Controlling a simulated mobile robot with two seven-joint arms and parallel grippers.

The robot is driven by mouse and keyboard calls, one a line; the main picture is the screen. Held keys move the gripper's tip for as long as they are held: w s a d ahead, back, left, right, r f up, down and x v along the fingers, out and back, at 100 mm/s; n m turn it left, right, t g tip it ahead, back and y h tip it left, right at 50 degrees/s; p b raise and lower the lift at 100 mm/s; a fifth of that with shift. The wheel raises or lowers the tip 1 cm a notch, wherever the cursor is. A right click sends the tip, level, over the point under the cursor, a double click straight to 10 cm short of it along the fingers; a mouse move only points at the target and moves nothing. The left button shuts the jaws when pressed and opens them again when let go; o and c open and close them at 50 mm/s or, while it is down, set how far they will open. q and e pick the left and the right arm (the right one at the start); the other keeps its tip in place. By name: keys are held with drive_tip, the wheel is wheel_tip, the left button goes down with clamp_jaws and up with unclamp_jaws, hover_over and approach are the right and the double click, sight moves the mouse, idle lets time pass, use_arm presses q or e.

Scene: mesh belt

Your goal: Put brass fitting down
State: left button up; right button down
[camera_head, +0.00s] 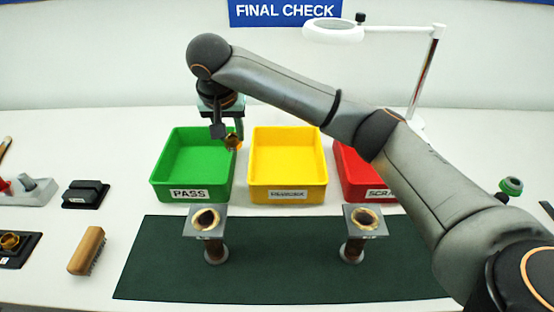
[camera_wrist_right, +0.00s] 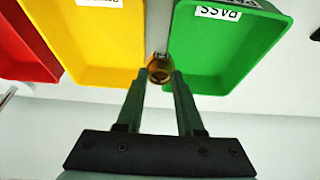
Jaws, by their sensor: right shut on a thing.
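My right gripper (camera_head: 234,138) is shut on a small brass fitting (camera_head: 233,143). It holds the fitting in the air over the right side of the green PASS bin (camera_head: 222,190), close to the yellow bin (camera_head: 289,196). In the right wrist view the brass fitting (camera_wrist_right: 160,69) sits between the fingertips (camera_wrist_right: 160,78), in front of the gap between the yellow bin (camera_wrist_right: 95,45) and the green bin (camera_wrist_right: 222,55). The bins look empty. My left gripper does not show.
The red bin (camera_head: 358,190) stands at the right, partly behind my right arm. Two stands (camera_head: 215,248) (camera_head: 352,248) with ring-shaped tops are on the dark green mat (camera_head: 285,275). A wooden brush (camera_head: 87,250), a black block (camera_head: 85,193) and a white lamp (camera_head: 335,31) are around.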

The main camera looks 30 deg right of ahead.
drive_tip(key=d+f, duration=0.2)
drive_tip(key=d, duration=0.2)
drive_tip(key=d+f, duration=0.3)
drive_tip(key=d, duration=0.1)
drive_tip(key=s+d+f+p, duration=0.1)
drive_tip(key=d+f, duration=0.2)
drive_tip(key=d, duration=0.1)
drive_tip(key=shift+d, duration=0.2)
drive_tip(key=shift+d+f, duration=0.4)
drive_tip(key=shift+f, duration=0.15)
drive_tip(key=shift+d+f, duration=0.15)
drive_tip(key=shift+f, duration=0.8)
drive_tip(key=shift+d+f, duration=0.15)
drive_tip(key=shift+f, duration=0.75)
drive_tip(key=c, duration=0.5)
unclamp_jaws()
drive_tip(key=shift+s, duration=0.1)
